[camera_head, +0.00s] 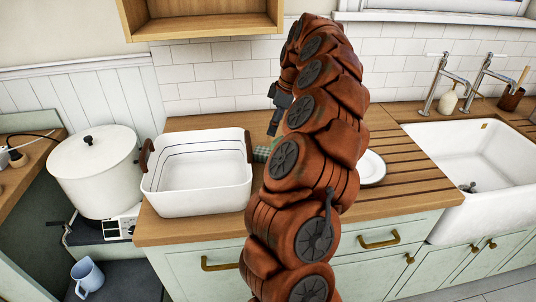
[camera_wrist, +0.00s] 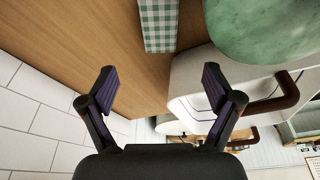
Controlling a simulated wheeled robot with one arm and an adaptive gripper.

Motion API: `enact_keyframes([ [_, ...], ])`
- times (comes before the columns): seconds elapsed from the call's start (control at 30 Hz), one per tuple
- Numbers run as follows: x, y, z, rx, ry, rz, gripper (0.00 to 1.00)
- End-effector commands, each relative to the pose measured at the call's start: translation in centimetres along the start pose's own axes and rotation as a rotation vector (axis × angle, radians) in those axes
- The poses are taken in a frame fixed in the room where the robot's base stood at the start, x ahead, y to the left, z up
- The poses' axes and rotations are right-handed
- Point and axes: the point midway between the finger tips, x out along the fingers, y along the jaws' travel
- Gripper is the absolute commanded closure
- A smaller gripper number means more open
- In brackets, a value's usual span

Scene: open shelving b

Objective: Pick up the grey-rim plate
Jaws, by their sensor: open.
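A white plate with a thin grey rim (camera_head: 372,167) lies on the wooden counter just right of my arm in the head view. My arm hides its left part. I do not see the plate in the wrist view. My gripper (camera_head: 273,122) is partly hidden behind my arm, over the back of the counter and left of the plate. In the wrist view my gripper (camera_wrist: 160,78) is open, with nothing between its fingers.
A white basin (camera_head: 197,202) with brown handles stands left of my arm. A green checked item (camera_wrist: 159,22) and a round green object (camera_wrist: 265,25) lie near it. A white pot (camera_head: 95,175) stands far left, the sink (camera_head: 480,165) right. A wooden wall shelf (camera_head: 200,25) hangs above.

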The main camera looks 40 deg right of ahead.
Motion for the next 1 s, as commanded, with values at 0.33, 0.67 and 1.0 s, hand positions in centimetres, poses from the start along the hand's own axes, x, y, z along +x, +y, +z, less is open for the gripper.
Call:
enact_keyframes([
  [0.33,4.2,-0.1,1.1,-0.002,0.0,-0.003,0.1],
  [0.67,6.7,0.0,1.1,0.0,0.002,0.001,0.1],
  [1.0,10.2,-0.1,1.1,0.0,-0.002,-0.005,0.1],
])
